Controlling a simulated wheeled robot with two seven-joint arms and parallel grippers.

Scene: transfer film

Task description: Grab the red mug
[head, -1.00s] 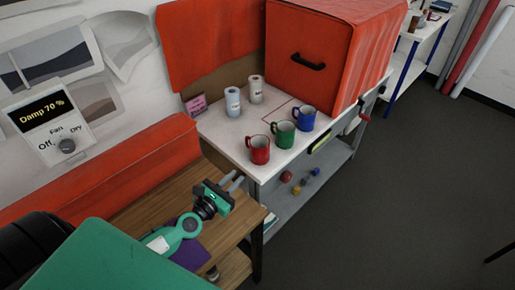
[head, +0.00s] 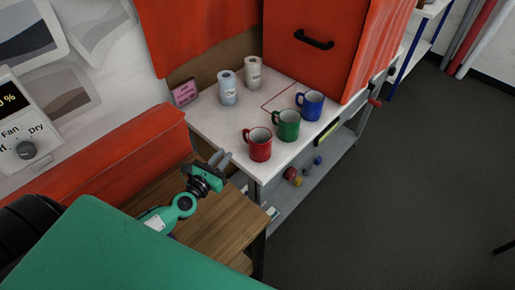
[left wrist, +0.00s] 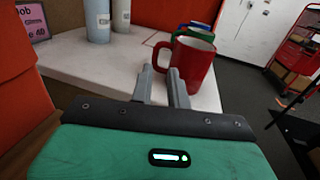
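The red mug (head: 258,146) stands upright on the white table (head: 212,126) near its front left corner, with its handle toward the left. In the left wrist view the red mug (left wrist: 190,62) is just beyond my fingertips, slightly to the right. My left gripper (head: 222,158) is to the left of the mug in the head view, apart from it. Its two fingers (left wrist: 160,80) show a narrow gap with nothing between them. A green mug (head: 287,125) and a blue mug (head: 311,106) stand in a row behind the red one. My right gripper is not in view.
Two rolls, one bluish (head: 227,90) and one cream (head: 253,73), stand at the table's back left beside a pink sign (head: 185,92). A large red box (head: 318,45) stands behind the mugs. A wooden bench (head: 225,225) lies in front. A lower shelf holds small coloured items.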

